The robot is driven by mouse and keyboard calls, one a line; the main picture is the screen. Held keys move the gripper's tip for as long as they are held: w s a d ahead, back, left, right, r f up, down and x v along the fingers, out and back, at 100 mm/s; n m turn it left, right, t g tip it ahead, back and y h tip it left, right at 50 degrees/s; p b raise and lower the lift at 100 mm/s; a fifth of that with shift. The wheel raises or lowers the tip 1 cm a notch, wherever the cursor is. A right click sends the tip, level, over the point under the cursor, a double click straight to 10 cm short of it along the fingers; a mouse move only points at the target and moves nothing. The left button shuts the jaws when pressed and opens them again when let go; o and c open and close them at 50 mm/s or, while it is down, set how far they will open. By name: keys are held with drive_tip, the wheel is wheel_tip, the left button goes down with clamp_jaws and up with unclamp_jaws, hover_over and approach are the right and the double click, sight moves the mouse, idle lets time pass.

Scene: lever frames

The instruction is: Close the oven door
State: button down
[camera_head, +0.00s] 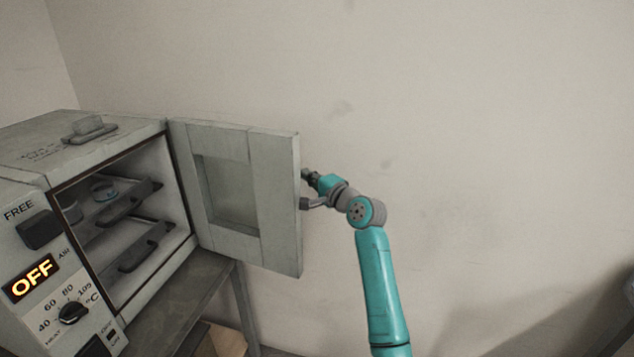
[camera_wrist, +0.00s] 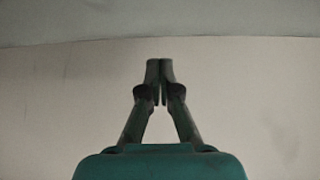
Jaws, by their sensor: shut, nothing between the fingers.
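The grey oven (camera_head: 100,150) stands at the left in the head view. Its door (camera_head: 275,200) is wide open, swung out to the right on the hinge side by the back wall, with a window panel in it. My gripper (camera_head: 306,174) is at the door's outer right edge, partly hidden behind it. In the wrist view my gripper (camera_wrist: 159,70) is shut and empty, its fingertips together. A pale grey surface (camera_wrist: 160,22), probably the door, spans the top of that view. I cannot tell whether the fingers touch the door.
The oven rests on a dark table (camera_head: 195,300) with a leg below the door. Racks (camera_head: 125,205) show inside the oven. A plain wall (camera_head: 450,100) lies behind, and the space right of my arm is mostly free.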

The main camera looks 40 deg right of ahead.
sight(300, 183)
drive_tip(key=shift+s+a, duration=0.25)
drive_tip(key=shift+a, duration=0.4)
drive_tip(key=shift+s+a, duration=0.25)
drive_tip(key=shift+a, duration=0.35)
drive_tip(key=shift+s+a, duration=0.25)
drive_tip(key=shift+a, duration=0.4)
drive_tip(key=shift+a, duration=0.1)
